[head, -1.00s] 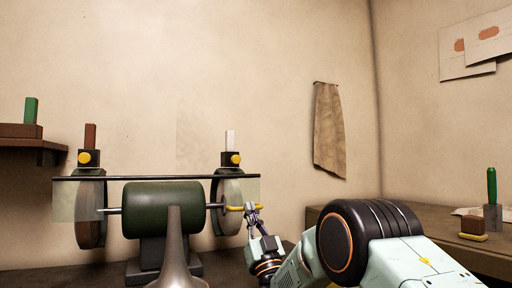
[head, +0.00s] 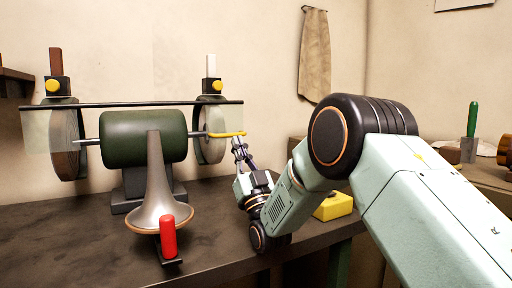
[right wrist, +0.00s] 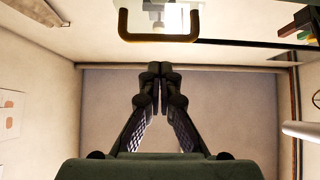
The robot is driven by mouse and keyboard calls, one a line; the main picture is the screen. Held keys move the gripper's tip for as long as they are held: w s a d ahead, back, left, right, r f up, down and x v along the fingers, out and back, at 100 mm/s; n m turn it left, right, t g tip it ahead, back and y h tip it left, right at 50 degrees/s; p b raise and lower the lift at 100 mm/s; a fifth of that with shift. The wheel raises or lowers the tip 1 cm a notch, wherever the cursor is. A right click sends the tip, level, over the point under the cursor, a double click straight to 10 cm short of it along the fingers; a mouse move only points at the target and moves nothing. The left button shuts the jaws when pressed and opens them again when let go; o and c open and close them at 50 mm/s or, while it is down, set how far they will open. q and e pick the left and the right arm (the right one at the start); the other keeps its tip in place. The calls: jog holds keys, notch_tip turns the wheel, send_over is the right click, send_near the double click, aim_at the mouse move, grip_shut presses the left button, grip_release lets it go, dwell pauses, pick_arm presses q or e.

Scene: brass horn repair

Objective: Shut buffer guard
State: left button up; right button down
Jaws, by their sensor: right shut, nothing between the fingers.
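The buffer is a dark green motor (head: 145,136) with a wheel (head: 66,145) on the left and another wheel (head: 210,135) on the right. Its clear guard (head: 36,131) hangs below a long black rod (head: 140,104), in front of the wheels. A yellow handle (head: 228,134) sticks out at the guard's right side. It also shows in the right wrist view as a yellow bracket (right wrist: 158,38), just beyond the fingertips. My right gripper (head: 238,143) is shut and empty close to this handle; contact cannot be told. In the right wrist view its fingertips (right wrist: 160,72) meet. My left gripper is not in view.
A silver horn bell (head: 160,205) stands before the motor, with a red-handled piece (head: 168,238) at its front. A yellow box (head: 333,206) sits on the bench behind my right arm. The bench (head: 60,235) is clear at front left. A green-handled tool (head: 472,125) stands at right.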

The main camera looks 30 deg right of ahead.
jog(key=s, duration=0.9)
jog(key=shift+s+d+r, duration=0.2)
jog(key=shift+s+r, duration=0.1)
jog(key=shift+s, duration=0.05)
jog(key=shift+s, duration=0.15)
